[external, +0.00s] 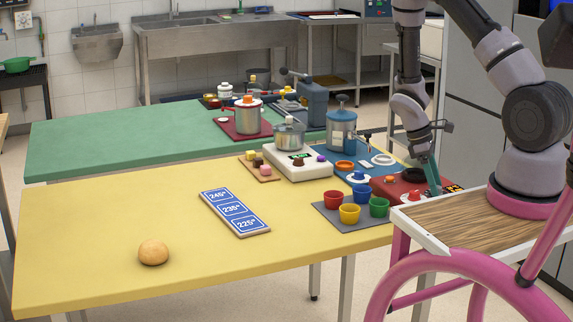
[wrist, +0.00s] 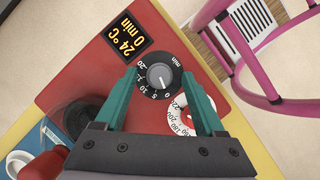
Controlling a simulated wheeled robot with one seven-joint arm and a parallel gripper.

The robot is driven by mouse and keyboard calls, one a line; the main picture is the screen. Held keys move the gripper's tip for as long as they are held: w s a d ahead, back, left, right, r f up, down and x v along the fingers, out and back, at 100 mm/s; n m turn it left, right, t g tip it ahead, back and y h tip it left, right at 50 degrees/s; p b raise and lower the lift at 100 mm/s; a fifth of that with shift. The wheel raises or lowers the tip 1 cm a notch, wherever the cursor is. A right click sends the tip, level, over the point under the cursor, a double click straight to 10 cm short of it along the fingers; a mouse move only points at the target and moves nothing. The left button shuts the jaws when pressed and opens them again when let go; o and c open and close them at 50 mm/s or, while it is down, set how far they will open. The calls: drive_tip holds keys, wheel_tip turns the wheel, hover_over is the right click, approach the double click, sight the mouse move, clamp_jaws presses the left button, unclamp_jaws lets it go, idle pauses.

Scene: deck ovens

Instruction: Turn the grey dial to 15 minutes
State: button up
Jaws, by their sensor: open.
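The grey dial (wrist: 158,77) is a dark round knob on a red control panel (wrist: 85,75). Its scale runs 0, 5, 10, 15, 20 and is marked min. A light mark on the knob seems to be near the 0. The display (wrist: 130,38) reads 24 °C and 0 min. My gripper (wrist: 160,80) is open, with one teal finger on each side of the dial; I cannot tell whether they touch it. In the external view, my gripper (external: 434,189) points down at the red panel (external: 388,187), and the dial is not clearly visible there.
A white temperature dial (wrist: 182,122) sits close beside the right finger. A dark round part (wrist: 85,116) lies on the panel at left. Coloured cups (external: 349,213) stand on a grey mat near the panel. The yellow table (external: 110,230) is mostly clear at left.

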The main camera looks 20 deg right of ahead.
clamp_jaws()
drive_tip(key=shift+w+m, duration=0.1)
drive_tip(key=shift+m, duration=0.3)
drive_tip(key=m+y, duration=0.1)
drive_tip(key=m, duration=0.1)
drive_tip(key=m+g, duration=0.1)
drive_tip(key=m, duration=0.1)
drive_tip(key=shift+d+m+y, duration=0.2)
drive_tip(key=shift+m+y, duration=0.1)
drive_tip(key=shift+y, duration=0.1)
drive_tip(key=m+y, duration=0.1)
drive_tip(key=m, duration=0.1)
drive_tip(key=m+y, duration=0.1)
drive_tip(key=m, duration=0.2)
drive_tip(key=shift+d, duration=0.2)
drive_tip(key=m+y, duration=0.1)
drive_tip(key=m, duration=0.2)
drive_tip(key=m+y, duration=0.1)
drive_tip(key=m, duration=0.2)
drive_tip(key=shift+d+t, duration=0.2)
drive_tip(key=shift+t, duration=0.1)
drive_tip(key=shift+s+m+t+y, duration=0.1)
drive_tip(key=shift+m+t+y, duration=0.25)
drive_tip(key=shift+m, duration=0.9)
drive_tip(key=shift+s+m+t+y, duration=0.1)
drive_tip(key=shift+m+t+y, duration=0.25)
drive_tip(key=shift+m, duration=0.9)
